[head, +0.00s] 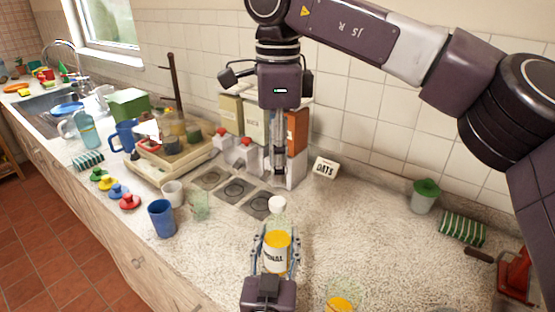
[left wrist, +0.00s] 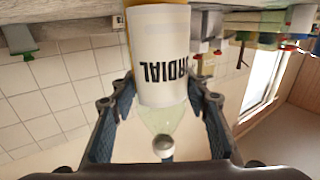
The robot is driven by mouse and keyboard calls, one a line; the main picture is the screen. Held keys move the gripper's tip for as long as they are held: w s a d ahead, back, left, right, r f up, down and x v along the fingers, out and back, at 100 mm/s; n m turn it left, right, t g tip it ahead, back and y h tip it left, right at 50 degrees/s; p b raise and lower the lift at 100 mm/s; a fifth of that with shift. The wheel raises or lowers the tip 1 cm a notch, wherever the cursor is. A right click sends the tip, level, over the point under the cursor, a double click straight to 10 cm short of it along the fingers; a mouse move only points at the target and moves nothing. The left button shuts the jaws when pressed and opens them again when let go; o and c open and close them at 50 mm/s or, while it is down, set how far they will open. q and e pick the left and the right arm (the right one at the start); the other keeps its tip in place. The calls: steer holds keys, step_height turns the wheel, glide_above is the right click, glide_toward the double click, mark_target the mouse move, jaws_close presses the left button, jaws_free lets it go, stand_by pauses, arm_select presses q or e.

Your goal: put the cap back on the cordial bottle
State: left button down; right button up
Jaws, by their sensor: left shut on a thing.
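The cordial bottle (head: 275,257), with a white label and yellow contents, stands upright between the fingers of my left gripper (head: 275,243), which is shut on it. In the left wrist view the bottle (left wrist: 160,60) appears upside down, with its clear neck toward the lower edge. A white cap (head: 277,203) shows at the top of the neck; a pale ring with a dark part shows there in the wrist view (left wrist: 163,145). I cannot tell whether the cap is seated. My right gripper (head: 280,174) points down above and behind the cap, apart from it; its finger gap is unclear.
A blue cup (head: 162,218), a white mug (head: 172,193) and a clear glass (head: 200,206) stand left of the bottle. Another glass with orange contents (head: 340,304) is at the front edge. The counter to the right is mostly clear.

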mark_target(277, 201)
steer(key=shift+n, duration=0.6)
steer(key=shift+f, duration=3.95)
jaws_close()
steer(key=m, duration=0.5)
steer(key=shift+o, duration=0.7)
jaws_free()
